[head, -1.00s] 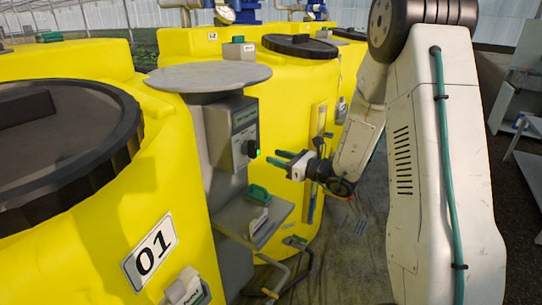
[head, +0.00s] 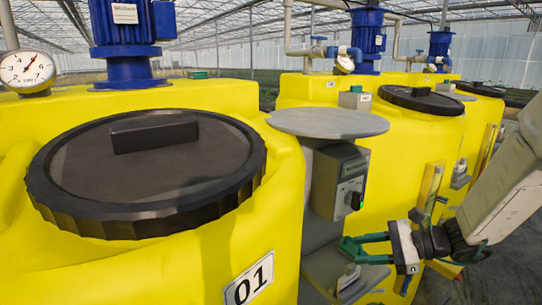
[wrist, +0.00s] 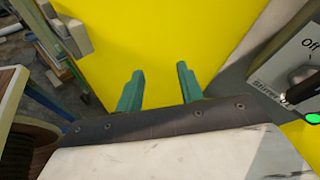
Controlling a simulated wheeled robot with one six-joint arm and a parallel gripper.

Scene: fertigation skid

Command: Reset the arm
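My gripper (head: 352,249) has two green fingers that stand apart with nothing between them. In the head view it points left, just below the grey control box (head: 338,182) with a black knob, beside the yellow tank marked 01 (head: 215,255). In the wrist view my gripper (wrist: 158,85) faces a plain yellow tank wall (wrist: 160,35). The control panel (wrist: 300,75) shows at the right edge there, with "Off" lettering, a dark knob and a green light. My arm comes in from the right in the head view.
A round grey plate (head: 328,122) sits above the control box. A grey shelf (head: 340,275) lies below my gripper. The tank's black lid (head: 150,170), a blue motor (head: 128,30) and a gauge (head: 27,70) are at left. More yellow tanks (head: 395,130) stand behind.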

